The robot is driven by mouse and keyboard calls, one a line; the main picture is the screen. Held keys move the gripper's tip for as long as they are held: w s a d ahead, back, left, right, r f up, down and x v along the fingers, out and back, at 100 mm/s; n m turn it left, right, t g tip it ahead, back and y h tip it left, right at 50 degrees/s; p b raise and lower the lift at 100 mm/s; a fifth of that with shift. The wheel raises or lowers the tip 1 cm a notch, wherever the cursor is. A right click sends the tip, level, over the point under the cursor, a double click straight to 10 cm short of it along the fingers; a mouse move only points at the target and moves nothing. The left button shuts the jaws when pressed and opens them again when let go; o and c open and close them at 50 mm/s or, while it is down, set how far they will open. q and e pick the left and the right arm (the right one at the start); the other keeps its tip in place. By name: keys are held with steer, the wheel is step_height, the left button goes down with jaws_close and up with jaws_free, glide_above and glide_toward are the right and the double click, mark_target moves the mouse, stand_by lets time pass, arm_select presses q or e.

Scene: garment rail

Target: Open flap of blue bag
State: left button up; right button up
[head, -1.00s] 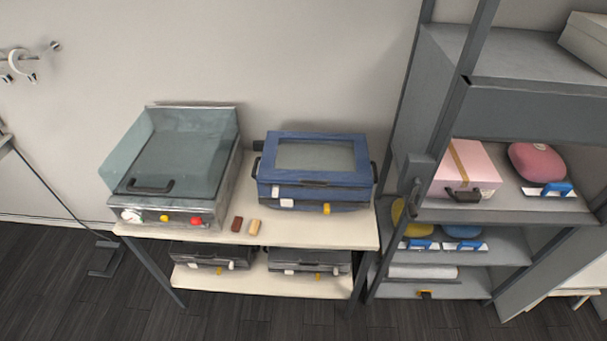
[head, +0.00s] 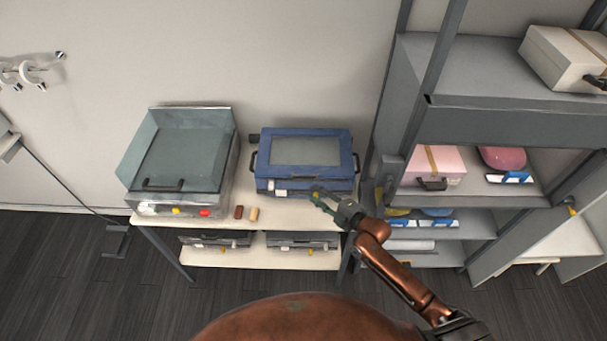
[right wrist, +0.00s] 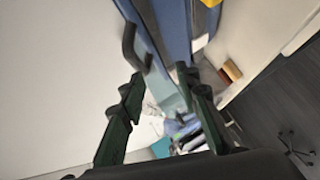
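The blue bag (head: 262,172), a boxy blue case with a grey window in its top flap (head: 305,151), sits on the right part of the table top. Its flap looks closed. Black handles are on its sides and a white tag is on its front. My left gripper is not in view.
A grey glass-lidded appliance (head: 180,160) stands left on the table (head: 215,222). Brown and tan small blocks (head: 246,213) lie between it and the bag. A dark grey shelf rack (head: 490,118) stands close on the right. Dark cases are on the lower table shelf.

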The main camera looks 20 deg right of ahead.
mark_target(303, 177)
steer(key=shift+n+t+y, duration=0.4)
steer(key=shift+n, duration=0.4)
steer(key=w+a, duration=0.1)
steer(key=w, duration=0.2)
steer(key=w+a+r+p, duration=0.1)
steer(key=w, duration=0.1)
steer(key=w+a, duration=0.1)
steer(key=w, duration=0.2)
steer(key=shift+w+a+r+p, duration=0.2)
steer(key=shift+w+p, duration=0.1)
jaws_close()
